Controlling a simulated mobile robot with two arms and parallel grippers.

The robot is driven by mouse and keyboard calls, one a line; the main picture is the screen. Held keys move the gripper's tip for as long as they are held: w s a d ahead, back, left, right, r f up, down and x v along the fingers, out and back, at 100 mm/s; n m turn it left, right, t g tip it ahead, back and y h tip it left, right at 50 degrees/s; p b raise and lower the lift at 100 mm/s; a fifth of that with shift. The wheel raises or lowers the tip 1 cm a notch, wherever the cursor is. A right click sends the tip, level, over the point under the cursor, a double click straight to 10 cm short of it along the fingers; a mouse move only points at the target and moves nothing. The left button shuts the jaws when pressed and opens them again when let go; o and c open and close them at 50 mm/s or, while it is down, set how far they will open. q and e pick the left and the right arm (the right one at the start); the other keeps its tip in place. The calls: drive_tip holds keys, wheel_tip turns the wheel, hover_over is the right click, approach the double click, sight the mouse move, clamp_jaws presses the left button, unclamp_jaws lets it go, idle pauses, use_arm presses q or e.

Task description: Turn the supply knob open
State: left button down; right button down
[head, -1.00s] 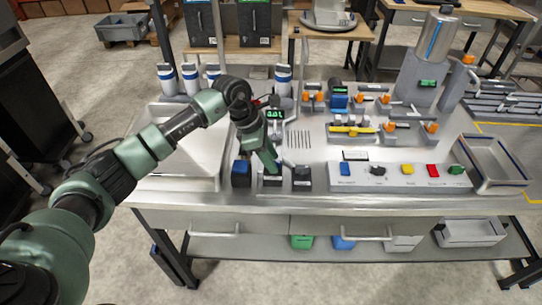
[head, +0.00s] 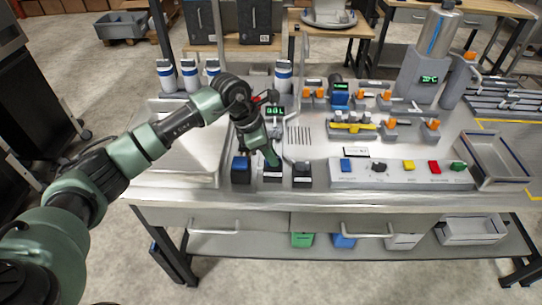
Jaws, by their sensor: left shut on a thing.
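My left gripper (head: 273,160) points down at the middle one of three small dark blocks (head: 272,174) on the front of the steel bench. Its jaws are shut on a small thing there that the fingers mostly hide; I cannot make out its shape. A black knob (head: 379,168) sits on the grey control panel (head: 400,181) to the right, between a blue button (head: 346,165) and a yellow button (head: 409,165). No gripper touches this knob. I cannot read which knob is labelled supply. My right gripper is not in view.
A blue-topped block (head: 241,168) stands close left of the gripper and a dark block (head: 302,173) close right. A small green display (head: 276,111) is behind. Orange-handled valves (head: 383,101) stand farther back. A tray (head: 491,160) lies right.

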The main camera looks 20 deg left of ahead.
use_arm(q)
drive_tip(key=n+b, duration=0.1)
drive_tip(key=n, duration=0.1)
drive_tip(key=n+t+y+b, duration=0.1)
drive_tip(key=n, duration=0.1)
drive_tip(key=shift+f+n+t+b, duration=0.1)
drive_tip(key=shift+n+t+b, duration=0.2)
drive_tip(key=n+b, duration=0.1)
drive_tip(key=n+y+b, duration=0.1)
drive_tip(key=n, duration=0.1)
drive_tip(key=shift+s+d+n+t+b, duration=0.1)
drive_tip(key=shift+d+n+t+b, duration=0.1)
drive_tip(key=shift+n+t+b, duration=0.15)
drive_tip(key=n+y+b, duration=0.2)
drive_tip(key=n+b, duration=0.1)
drive_tip(key=n, duration=0.1)
drive_tip(key=shift+d, duration=0.1)
drive_tip(key=shift+n+y+b, duration=0.6)
drive_tip(key=shift+n+b, duration=0.6)
drive_tip(key=shift+n, duration=0.45)
drive_tip(key=c, duration=1.4)
unclamp_jaws()
drive_tip(key=shift+c, duration=0.2)
